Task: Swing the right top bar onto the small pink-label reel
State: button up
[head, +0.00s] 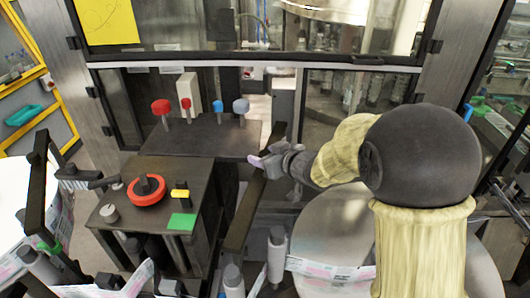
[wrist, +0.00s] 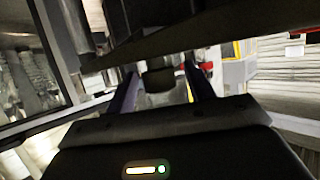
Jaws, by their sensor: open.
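The right top bar (head: 243,212) is a long dark bar. It slants from beside the dark machine table down toward the front rollers in the head view. My gripper (head: 262,161) is close to the bar's upper part, and I cannot tell whether they touch. In the wrist view my gripper (wrist: 160,84) has its two dark fingers apart, with a dark block between or beyond them. A large pale reel (head: 320,225) lies right of the bar, partly hidden by my arm. Pink-printed label web (head: 335,269) shows at its front. Which reel is the small pink-label one is unclear.
The machine table carries a red ring knob (head: 146,190), a green block (head: 182,220) and several coloured knobs behind. Grey rollers (head: 277,250) stand at the front. A left bar (head: 38,190) stands by another label reel (head: 14,200). Glass doors close off the back.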

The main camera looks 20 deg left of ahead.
jog(key=shift+w+a, duration=0.1)
jog(key=shift+c, duration=0.2)
grip_shut()
jog(key=shift+f+b, duration=0.1)
jog(key=shift+b, duration=0.2)
